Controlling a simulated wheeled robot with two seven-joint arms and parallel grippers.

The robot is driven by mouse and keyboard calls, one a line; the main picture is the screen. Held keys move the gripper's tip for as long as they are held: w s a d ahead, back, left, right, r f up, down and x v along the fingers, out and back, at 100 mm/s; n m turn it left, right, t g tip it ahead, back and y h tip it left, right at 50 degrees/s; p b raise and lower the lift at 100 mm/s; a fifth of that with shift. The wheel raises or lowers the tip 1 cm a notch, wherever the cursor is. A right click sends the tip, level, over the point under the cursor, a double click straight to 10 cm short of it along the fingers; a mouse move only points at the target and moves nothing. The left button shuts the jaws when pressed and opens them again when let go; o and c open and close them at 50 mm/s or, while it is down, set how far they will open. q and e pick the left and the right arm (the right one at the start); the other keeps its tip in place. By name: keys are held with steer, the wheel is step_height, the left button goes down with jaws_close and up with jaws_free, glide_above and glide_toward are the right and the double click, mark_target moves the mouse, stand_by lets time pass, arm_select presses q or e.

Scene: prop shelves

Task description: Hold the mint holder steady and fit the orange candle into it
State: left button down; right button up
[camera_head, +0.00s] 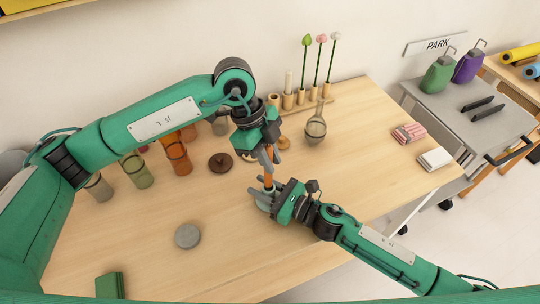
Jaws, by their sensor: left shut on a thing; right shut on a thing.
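The orange candle (268,181) is upright near the middle of the table. My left gripper (269,162) comes down from above and is shut on its upper part. The mint holder (262,197) is directly below the candle, low at the table, and my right gripper (275,201) is shut on it from the right. The candle's lower end meets the holder's top in the view. I cannot tell how deep it sits, as the gripper partly hides the holder.
A grey disc (187,236) and a green block (110,286) lie at front left. Cups, including an orange one (178,158), and a brown lid (220,162) stand behind. A ladle-like piece (315,130) and a wooden rack (301,104) with flower stems are at the back.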

arm_select(q)
steer(key=shift+f, duration=1.3)
stand_by(1.6)
steer(key=shift+f, duration=0.35)
steer(key=shift+f, duration=0.15)
steer(key=c, duration=1.3)
jaws_free()
steer(key=shift+o, duration=0.2)
steer(key=v, duration=1.2)
